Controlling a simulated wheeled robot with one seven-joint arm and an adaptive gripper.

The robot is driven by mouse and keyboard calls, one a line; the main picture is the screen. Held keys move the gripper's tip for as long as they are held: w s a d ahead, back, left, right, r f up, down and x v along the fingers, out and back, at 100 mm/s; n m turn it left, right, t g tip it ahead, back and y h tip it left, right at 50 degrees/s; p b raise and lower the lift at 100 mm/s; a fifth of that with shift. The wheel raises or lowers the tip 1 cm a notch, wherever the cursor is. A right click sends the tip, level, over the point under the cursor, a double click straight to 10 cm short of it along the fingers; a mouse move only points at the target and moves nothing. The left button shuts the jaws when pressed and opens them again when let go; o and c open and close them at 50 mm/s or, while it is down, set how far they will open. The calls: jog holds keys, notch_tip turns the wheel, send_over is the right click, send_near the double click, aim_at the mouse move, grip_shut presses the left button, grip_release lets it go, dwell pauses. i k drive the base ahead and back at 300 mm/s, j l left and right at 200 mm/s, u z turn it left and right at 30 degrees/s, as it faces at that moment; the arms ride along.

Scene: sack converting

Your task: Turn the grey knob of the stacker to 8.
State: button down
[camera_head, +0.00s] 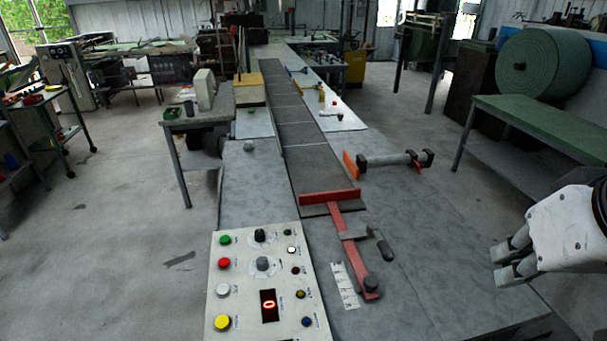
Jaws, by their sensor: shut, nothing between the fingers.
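The grey knob (263,265) sits on a white control panel (235,285) at the near end of the long table, below a black knob (260,236). Its pointer direction is too small to read. A red digit display (269,304) on the panel shows 0. My gripper (503,264) is at the right edge of the view, well to the right of the panel and apart from it. It is shut and empty, with its fingers pointing left.
Green, red, white and yellow buttons line the panel's left side; several small buttons line its right. A red bar with a clamp-like lever (350,245) lies on the table between panel and gripper. A grey roller (395,160) stands farther back. The table's right front is clear.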

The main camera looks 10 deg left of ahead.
aim_at(263, 264)
jog(key=u, duration=1)
jog(key=i+l+u, duration=0.1)
jog(key=l+u, duration=0.1)
jog(key=l, duration=0.15)
